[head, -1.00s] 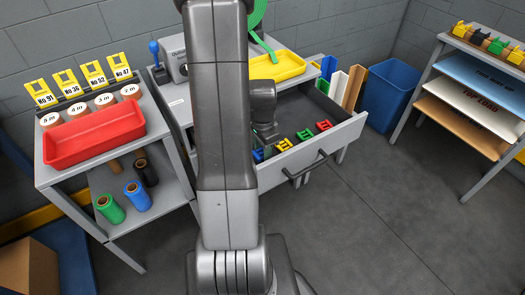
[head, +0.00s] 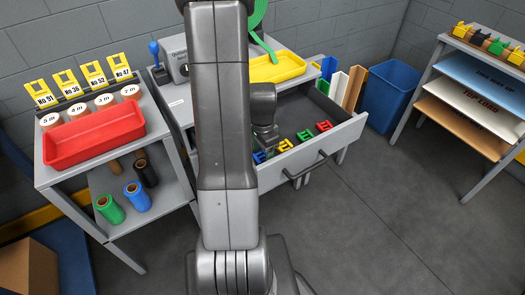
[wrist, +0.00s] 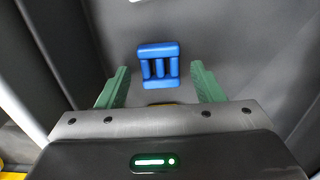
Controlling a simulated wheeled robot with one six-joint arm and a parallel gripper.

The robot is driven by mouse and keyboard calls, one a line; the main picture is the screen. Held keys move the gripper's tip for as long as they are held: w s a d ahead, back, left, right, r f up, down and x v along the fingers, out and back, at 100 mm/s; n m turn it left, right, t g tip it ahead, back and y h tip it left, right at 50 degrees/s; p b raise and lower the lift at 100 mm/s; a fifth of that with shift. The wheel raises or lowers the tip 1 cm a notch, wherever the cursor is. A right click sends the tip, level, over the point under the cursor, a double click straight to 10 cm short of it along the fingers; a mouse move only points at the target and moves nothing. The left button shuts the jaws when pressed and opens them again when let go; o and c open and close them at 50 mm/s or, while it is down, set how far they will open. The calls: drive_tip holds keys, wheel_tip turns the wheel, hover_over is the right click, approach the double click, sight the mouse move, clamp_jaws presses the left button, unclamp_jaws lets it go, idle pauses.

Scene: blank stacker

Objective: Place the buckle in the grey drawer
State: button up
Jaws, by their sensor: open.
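The grey drawer (head: 340,137) is pulled open from the grey bench. Several buckles lie in it along the front: a blue buckle (head: 259,157), a yellow one (head: 285,145), a green one (head: 304,135) and a red one (head: 323,126). My gripper (wrist: 160,68) is open, over the drawer's left part. In the wrist view the blue buckle (wrist: 158,66) shows between the two green fingers, with a gap on each side. A bit of yellow shows under the gripper's edge. In the head view my arm hides part of the drawer and the fingers.
A yellow tray (head: 277,68) sits on the bench above the drawer. A red tray (head: 93,139) is on the left table. A blue bin (head: 390,92) stands behind the drawer at right. The floor in front is clear.

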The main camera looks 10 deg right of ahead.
sight(262, 155)
wheel_tip(262, 155, up, 12)
drive_tip(key=p, duration=0.1)
drive_tip(key=shift+p, duration=0.3)
drive_tip(key=shift+f, duration=0.1)
idle(0.9)
